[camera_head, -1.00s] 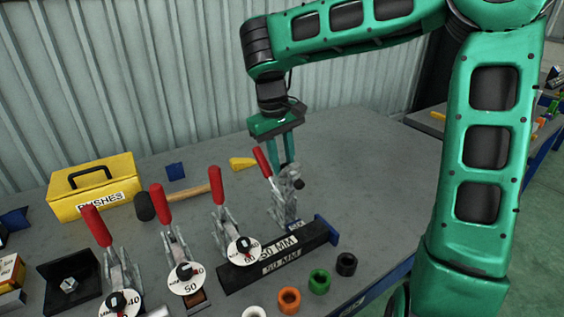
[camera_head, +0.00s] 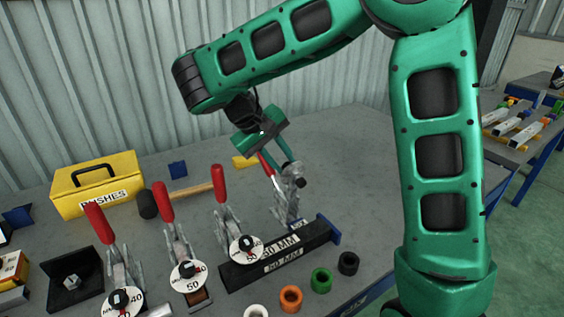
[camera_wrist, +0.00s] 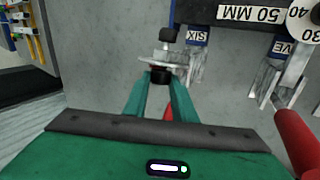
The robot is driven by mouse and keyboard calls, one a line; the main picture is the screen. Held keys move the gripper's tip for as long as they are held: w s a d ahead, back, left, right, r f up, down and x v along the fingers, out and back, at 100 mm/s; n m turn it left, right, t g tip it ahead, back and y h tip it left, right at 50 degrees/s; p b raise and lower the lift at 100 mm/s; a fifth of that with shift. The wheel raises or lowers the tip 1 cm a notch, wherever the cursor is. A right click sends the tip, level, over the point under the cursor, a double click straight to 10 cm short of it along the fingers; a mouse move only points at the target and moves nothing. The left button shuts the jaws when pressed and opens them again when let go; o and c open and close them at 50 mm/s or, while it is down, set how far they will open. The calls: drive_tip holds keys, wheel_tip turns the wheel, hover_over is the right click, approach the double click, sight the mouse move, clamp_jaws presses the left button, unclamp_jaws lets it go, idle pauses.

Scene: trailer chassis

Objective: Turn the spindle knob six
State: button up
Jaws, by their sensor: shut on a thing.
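The toggle clamp labelled SIX (camera_head: 288,200) stands at the right end of the clamp row, with its red handle (camera_head: 268,165) leaning left and its arm raised. In the wrist view, its black spindle knob (camera_wrist: 160,77) sits between the tips of my gripper (camera_wrist: 160,88), which is shut on it. A pale dial disc (camera_wrist: 162,61) shows nearly edge-on just beyond the knob, and the black spindle tip (camera_wrist: 167,34) lies past it. In the head view, my gripper (camera_head: 281,160) slants down to the clamp's far side. The disc's markings are not readable.
Other red-handled clamps with dials (camera_head: 187,276) stand to the left. A black 50 MM bar (camera_head: 275,260) lies in front. Coloured bushes (camera_head: 320,280) sit near the table edge. A hammer (camera_head: 180,195) and yellow box (camera_head: 98,185) are behind; the table's right side is clear.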

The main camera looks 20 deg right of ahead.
drive_tip(key=shift+a+f+h, duration=0.1)
drive_tip(key=shift+a+h, duration=0.15)
drive_tip(key=shift+h, duration=0.65)
drive_tip(key=shift+f+h, duration=0.1)
drive_tip(key=shift+h, duration=0.4)
drive_tip(key=o, duration=1)
drive_tip(key=shift+o, duration=0.2)
drive_tip(key=shift+m, duration=0.3)
drive_tip(key=v, duration=1)
drive_tip(key=shift+a, duration=0.2)
drive_tip(key=shift+s+r, duration=0.1)
drive_tip(key=shift+r, duration=0.15)
